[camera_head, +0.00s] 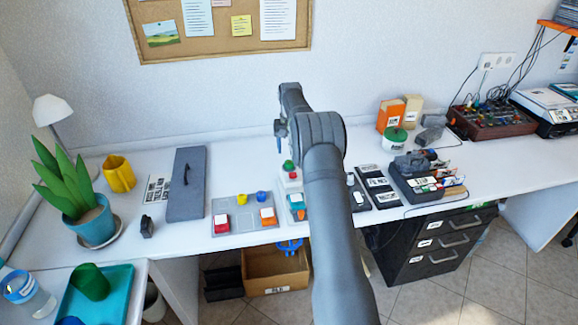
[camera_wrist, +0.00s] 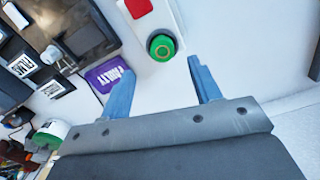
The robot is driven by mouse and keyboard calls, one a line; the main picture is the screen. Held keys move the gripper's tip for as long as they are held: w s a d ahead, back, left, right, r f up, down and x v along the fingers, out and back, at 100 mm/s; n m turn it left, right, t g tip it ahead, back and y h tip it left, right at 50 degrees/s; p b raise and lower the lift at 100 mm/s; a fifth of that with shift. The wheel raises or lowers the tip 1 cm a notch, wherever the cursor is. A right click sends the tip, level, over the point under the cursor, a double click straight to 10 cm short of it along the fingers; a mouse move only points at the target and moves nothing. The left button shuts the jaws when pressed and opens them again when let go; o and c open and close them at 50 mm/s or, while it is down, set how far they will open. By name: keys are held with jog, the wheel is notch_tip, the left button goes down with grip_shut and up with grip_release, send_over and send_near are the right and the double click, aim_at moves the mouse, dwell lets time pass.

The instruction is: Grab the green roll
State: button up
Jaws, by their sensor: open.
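The green roll (camera_head: 395,134) appears to be the round green-topped thing with a white labelled side. It stands at the back right of the desk, in front of an orange box. In the wrist view a white and green round thing (camera_wrist: 48,136) at the lower left looks like it. My gripper (camera_wrist: 161,70) is open and empty, with two blue fingers apart. It is over the white desk near a round green button (camera_wrist: 162,46) on a white box, well left of the roll. In the head view my arm hides much of the gripper.
An orange box (camera_head: 390,115) and a tan box stand behind the roll. A grey organiser (camera_head: 418,180) with cards lies in front of it. A grey tray (camera_head: 238,226) with coloured blocks is left of my arm. A green cup (camera_head: 90,281) stands in a teal tray.

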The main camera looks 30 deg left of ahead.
aim_at(289, 162)
jog(key=shift+a+f, duration=0.2)
jog(key=shift+f, duration=2.9)
jog(key=shift+c, duration=0.5)
jog(key=c, duration=1)
